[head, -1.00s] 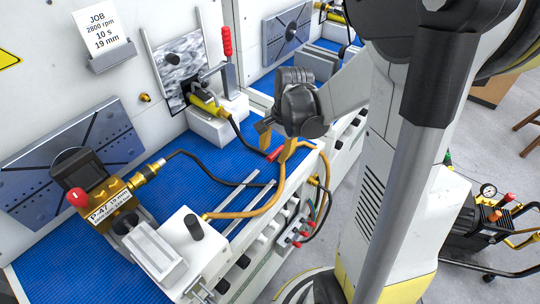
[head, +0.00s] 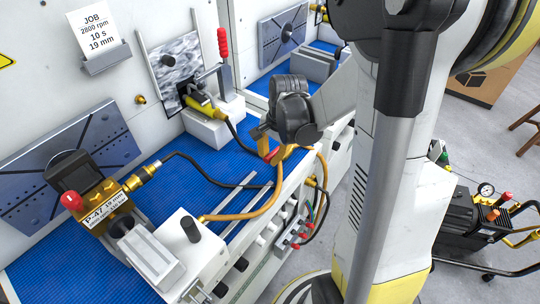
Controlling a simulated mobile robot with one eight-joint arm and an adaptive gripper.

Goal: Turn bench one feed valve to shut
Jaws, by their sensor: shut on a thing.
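The feed valve's red lever (head: 271,156) shows as a small piece at the front edge of the blue-matted bench (head: 215,172). My gripper (head: 271,149) is over it, pointing down, with orange fingers on either side of the red piece. The fingers are shut on the lever and hide much of it. The valve body is hidden, so I cannot read the lever's position well. An orange hose (head: 258,209) runs beside the fingers and along the bench front.
A brass unit labelled P-47 (head: 104,206) and a white vise (head: 180,255) stand at the bench's left. A clamp with a red handle (head: 222,42) stands behind my gripper. A black pump cart (head: 475,215) is on the floor at right.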

